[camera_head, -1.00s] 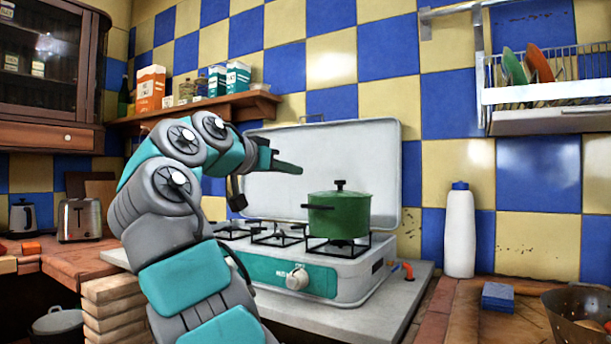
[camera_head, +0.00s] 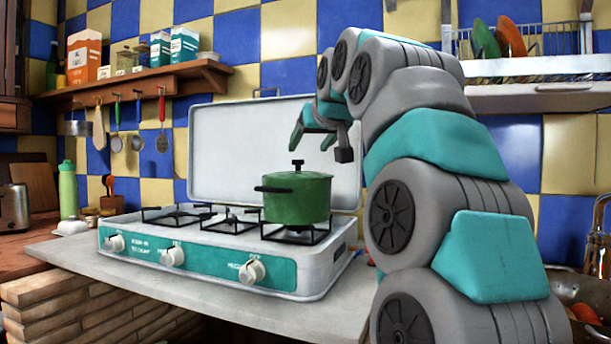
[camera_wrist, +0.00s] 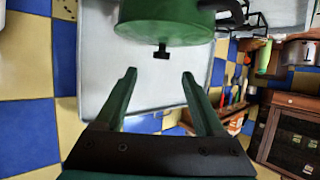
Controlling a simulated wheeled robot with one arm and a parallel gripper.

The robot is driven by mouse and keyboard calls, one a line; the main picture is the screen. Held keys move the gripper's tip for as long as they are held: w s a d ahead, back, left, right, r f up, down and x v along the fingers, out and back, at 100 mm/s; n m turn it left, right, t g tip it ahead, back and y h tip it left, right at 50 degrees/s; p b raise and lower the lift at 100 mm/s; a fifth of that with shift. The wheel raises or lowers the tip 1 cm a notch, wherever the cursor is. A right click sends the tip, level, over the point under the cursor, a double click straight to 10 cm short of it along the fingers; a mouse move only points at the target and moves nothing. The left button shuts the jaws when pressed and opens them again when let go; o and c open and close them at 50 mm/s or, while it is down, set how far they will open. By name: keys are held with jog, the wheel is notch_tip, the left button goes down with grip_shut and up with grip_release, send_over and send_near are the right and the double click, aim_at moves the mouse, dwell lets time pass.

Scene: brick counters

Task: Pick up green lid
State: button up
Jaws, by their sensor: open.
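The green lid (camera_head: 297,174) with its black knob sits on the green pot (camera_head: 297,203), which stands on the right burner of the stove. In the wrist view the lid (camera_wrist: 165,37) shows at the top, its black knob pointing down toward the space between my fingers. My gripper (camera_head: 312,140) is open and empty, above and slightly right of the knob in the head view. In the wrist view both fingers of my gripper (camera_wrist: 158,78) are apart, with the knob beyond their tips and not between them.
The stove (camera_head: 205,262) has its white cover (camera_head: 235,150) raised behind the pot. A shelf (camera_head: 150,83) with boxes and hanging utensils is at the back left. A dish rack (camera_head: 530,68) is at the upper right. The left burners are empty.

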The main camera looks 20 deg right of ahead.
aim_at(298, 169)
jog(key=x, duration=0.7)
jog(key=shift+w+a+f+p, duration=0.1)
jog(key=shift+w+f+p, duration=0.1)
jog(key=shift+w+p, duration=0.15)
grip_shut()
dwell(0.3)
